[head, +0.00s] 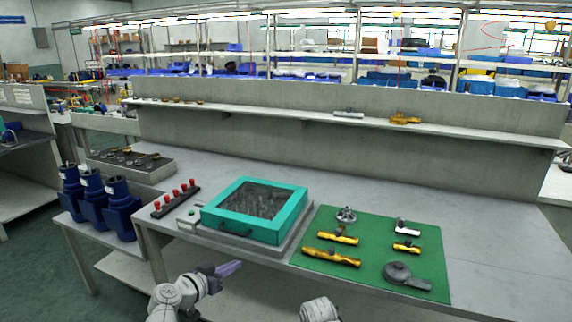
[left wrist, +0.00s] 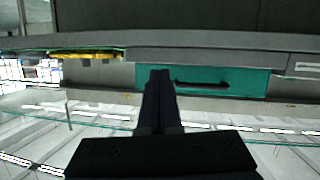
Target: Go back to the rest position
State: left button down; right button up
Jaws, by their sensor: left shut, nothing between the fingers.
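My left gripper (head: 229,268) is shut and empty. It is in front of the table's front edge, below the teal-framed box (head: 233,229). In the left wrist view its closed fingers (left wrist: 158,85) point toward the teal box front (left wrist: 225,82) with its dark handle, apart from it. Part of my right arm (head: 319,309) shows at the bottom of the head view; its gripper is not seen.
The grey table (head: 487,260) holds a green mat (head: 325,226) with yellow and grey pump parts. Blue pump bodies (head: 119,210) stand at the left, beside a strip of red-topped pieces (head: 176,198). A shelf (head: 280,115) runs along the back.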

pick_arm(q)
jog(key=s+d+f+m+g, duration=0.1)
jog(key=s+d+f+g, duration=0.15)
jog(key=d, duration=0.25)
jog(key=s+d+f+m+g, duration=0.1)
jog(key=s+d+f+g, duration=0.15)
jog(key=d+f, duration=0.2)
jog(key=s+d+f+n+g+y, duration=0.1)
jog(key=s+d+f+g+y, duration=0.1)
jog(key=s+f+g+y, duration=0.35)
jog(key=s+d+f+n+g+y, duration=0.1)
jog(key=s+d+f+g+y, duration=0.15)
jog(key=s, duration=0.65)
notch_tip(320, 180, up, 18)
jog(key=a+p, duration=0.1)
jog(key=p, duration=1.7)
jog(key=shift+s+r+p, duration=0.15)
jog(key=shift+p, duration=0.15)
